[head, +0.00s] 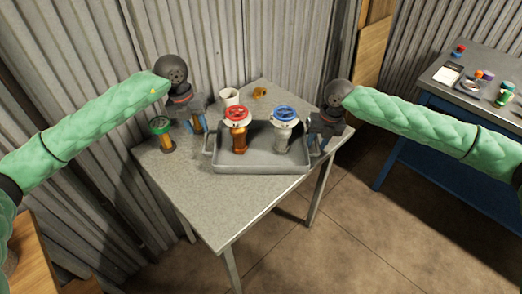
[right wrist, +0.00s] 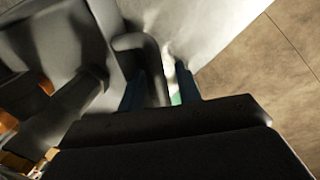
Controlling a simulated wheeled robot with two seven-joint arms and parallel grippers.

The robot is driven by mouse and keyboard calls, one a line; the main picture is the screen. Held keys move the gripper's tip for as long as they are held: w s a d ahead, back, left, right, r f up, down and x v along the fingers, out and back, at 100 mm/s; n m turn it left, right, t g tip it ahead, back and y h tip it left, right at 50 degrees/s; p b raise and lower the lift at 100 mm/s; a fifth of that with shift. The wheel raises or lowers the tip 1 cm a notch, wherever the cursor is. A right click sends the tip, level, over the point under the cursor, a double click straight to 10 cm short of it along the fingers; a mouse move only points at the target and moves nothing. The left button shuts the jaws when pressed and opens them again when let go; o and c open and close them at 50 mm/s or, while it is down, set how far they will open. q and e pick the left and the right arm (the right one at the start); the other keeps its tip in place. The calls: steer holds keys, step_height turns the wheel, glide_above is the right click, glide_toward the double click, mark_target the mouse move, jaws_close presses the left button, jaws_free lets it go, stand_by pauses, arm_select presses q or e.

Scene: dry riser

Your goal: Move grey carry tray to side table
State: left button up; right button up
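The grey carry tray (head: 262,165) lies flat on a speckled grey table (head: 232,207). In it stand a brass valve with a red handwheel (head: 238,118) and a grey valve with a blue handwheel (head: 284,116). My right gripper (head: 318,145) is at the tray's right end. In the right wrist view its fingers (right wrist: 160,90) are apart, with the tray's handle (right wrist: 150,62) between them and a gap at one finger. My left gripper (head: 197,118) is beside and above the tray's left handle (head: 208,140), apart from it; its finger opening is unclear.
A green-topped brass valve (head: 161,134) stands left of the tray. A white cup (head: 229,97) and a small orange-yellow item (head: 260,93) are behind it. A blue-framed table (head: 420,112) at the right carries several items. Corrugated walls are close behind; floor is clear between the tables.

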step_height(320, 180, up, 11)
steer(key=d, duration=0.2)
steer(key=shift+r, duration=0.15)
stand_by(0.5)
